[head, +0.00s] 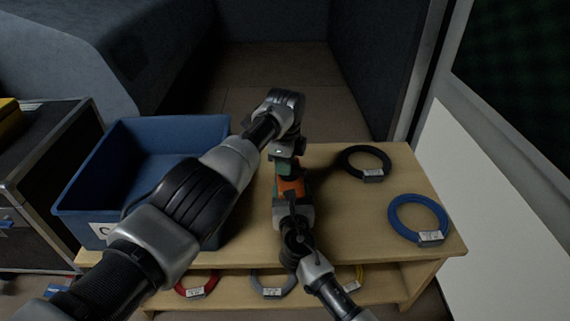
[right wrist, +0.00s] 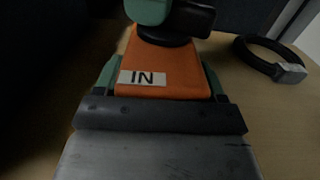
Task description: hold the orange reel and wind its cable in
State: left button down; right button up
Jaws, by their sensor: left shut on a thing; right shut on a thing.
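The orange reel (head: 290,187) is over the middle of the wooden bench, mostly hidden between my two grippers. In the right wrist view its orange face (right wrist: 165,65) fills the centre and bears a white label reading "IN" (right wrist: 142,78). My right gripper (head: 291,200) is shut on the reel from the near side. My left gripper (head: 286,168) reaches in from above and is shut at the reel's far end, by a dark round part (right wrist: 165,36). What exactly its fingers clasp is hidden. I cannot make out the reel's cable.
A black cable ring (head: 350,153) and a blue one (head: 393,213) lie on the bench (head: 345,235) at right. A blue bin (head: 75,203) stands at left, behind my left arm. Red, grey and yellow rings lie on the lower shelf.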

pick_arm(q)
jog(key=shift+w+r+m, duration=0.15)
jog(key=shift+m, duration=0.85)
jog(key=c, duration=1.1)
grip_release()
jog(key=shift+o, duration=0.2)
